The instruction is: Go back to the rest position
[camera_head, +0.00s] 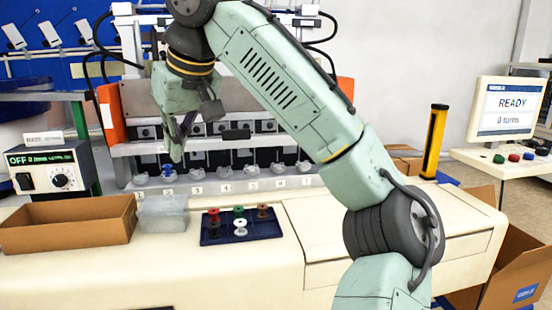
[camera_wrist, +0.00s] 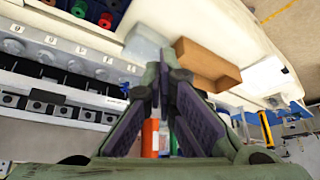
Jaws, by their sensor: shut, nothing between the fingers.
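My arm reaches from the lower right up and over to the left. The gripper is apart from the dark blue tray (camera_head: 268,230), which lies on the table with several coloured spools. A blue spool (camera_head: 168,170) sits in the numbered row, just below and left of the gripper.
A clear plastic bin (camera_head: 162,218) and an open cardboard box (camera_head: 66,224) stand left of the tray. A control box (camera_head: 50,172) reads OFF. A screen (camera_head: 508,112) reads READY, 0 items. A yellow and black post (camera_head: 434,142) stands behind my arm.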

